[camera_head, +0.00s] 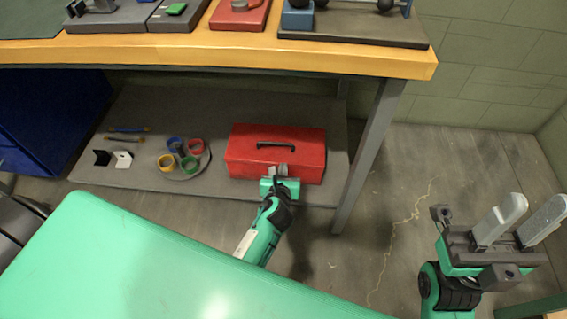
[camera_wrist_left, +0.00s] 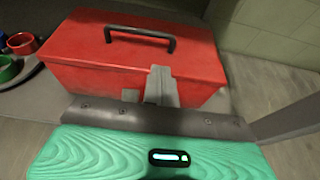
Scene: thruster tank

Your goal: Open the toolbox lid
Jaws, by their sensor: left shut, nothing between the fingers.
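The red toolbox (camera_head: 240,158) with a black handle sits on the grey lower shelf under the workbench, its lid closed. It also shows in the left wrist view (camera_wrist_left: 85,60), with the handle (camera_wrist_left: 140,36) on top. My left gripper (camera_head: 278,172) is at the front of the toolbox, near the middle of its front edge. In the left wrist view its grey fingers (camera_wrist_left: 160,84) are together in front of the toolbox's latch area; I cannot tell whether they touch it. My right gripper (camera_head: 508,222) is at the right, fingers apart, empty, far from the toolbox.
The wooden tabletop (camera_head: 160,50) overhangs the lower shelf (camera_head: 210,103). A table leg (camera_head: 368,155) stands right of the toolbox. Coloured rings (camera_head: 190,165) on a round holder and small brackets (camera_head: 122,159) lie left of it.

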